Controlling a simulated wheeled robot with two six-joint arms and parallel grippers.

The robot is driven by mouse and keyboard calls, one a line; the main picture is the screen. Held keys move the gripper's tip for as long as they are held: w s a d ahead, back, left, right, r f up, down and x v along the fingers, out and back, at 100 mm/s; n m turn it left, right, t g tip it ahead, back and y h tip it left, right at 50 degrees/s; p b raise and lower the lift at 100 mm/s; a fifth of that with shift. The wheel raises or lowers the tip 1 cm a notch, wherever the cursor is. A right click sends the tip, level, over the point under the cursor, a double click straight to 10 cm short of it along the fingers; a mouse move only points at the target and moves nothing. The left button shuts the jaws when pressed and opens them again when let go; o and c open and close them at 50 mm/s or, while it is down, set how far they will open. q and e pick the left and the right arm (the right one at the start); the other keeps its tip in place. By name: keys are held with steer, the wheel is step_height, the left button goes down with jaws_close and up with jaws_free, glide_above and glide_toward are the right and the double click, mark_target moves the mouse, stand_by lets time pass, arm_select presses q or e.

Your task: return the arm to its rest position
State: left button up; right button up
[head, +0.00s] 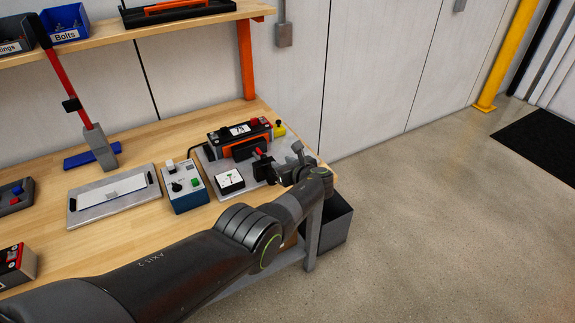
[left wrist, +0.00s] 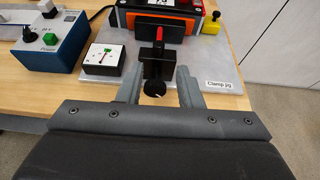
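My left arm reaches in from the lower left of the head view, and its gripper (head: 297,160) is over the right end of the workbench. In the left wrist view the two fingers (left wrist: 159,80) are spread apart with nothing held between them. A black clamp with a red-tipped handle (left wrist: 157,58) stands just ahead of the fingers, and its round black knob (left wrist: 155,88) shows in the gap between them. I cannot tell whether a finger touches it. The clamp jig plate (left wrist: 215,65) lies under the clamp. My right gripper is in neither view.
A black-and-orange device (head: 240,138), a white dial gauge (head: 230,182) and a yellow-topped part (head: 279,129) sit on the jig. A blue control box (head: 184,187) and grey tray (head: 88,212) are left. A dark bin (head: 336,222) stands below the bench end.

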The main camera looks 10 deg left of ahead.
arm_select(q)
steer(key=s+a+f+n+g+h+b, duration=0.1)
steer(key=s+a+f+n+g+h, duration=0.2)
steer(key=s+f, duration=0.7)
steer(key=s+a+f+n+g, duration=0.2)
steer(key=s+a+f+n, duration=0.3)
steer(key=f, duration=0.9)
steer(key=s+a+f+n+g+h+b, duration=0.1)
steer(key=s+a+f+n+g+h, duration=0.15)
steer(key=s+f, duration=0.8)
steer(key=s+a+f+n, duration=0.3)
steer(key=s+f+n, duration=0.2)
steer(key=s, duration=0.8)
steer(key=s+a+f+n+g+h+b, duration=0.1)
steer(key=s+a+f+n, duration=0.2)
steer(key=s, duration=1.1)
steer(key=s+a+f+n+g+h+b, duration=0.1)
steer(key=s+a+f+n, duration=0.2)
steer(key=s+f+n, duration=0.4)
steer(key=s+n, duration=0.3)
steer(key=s, duration=0.4)
steer(key=shift+a, duration=0.2)
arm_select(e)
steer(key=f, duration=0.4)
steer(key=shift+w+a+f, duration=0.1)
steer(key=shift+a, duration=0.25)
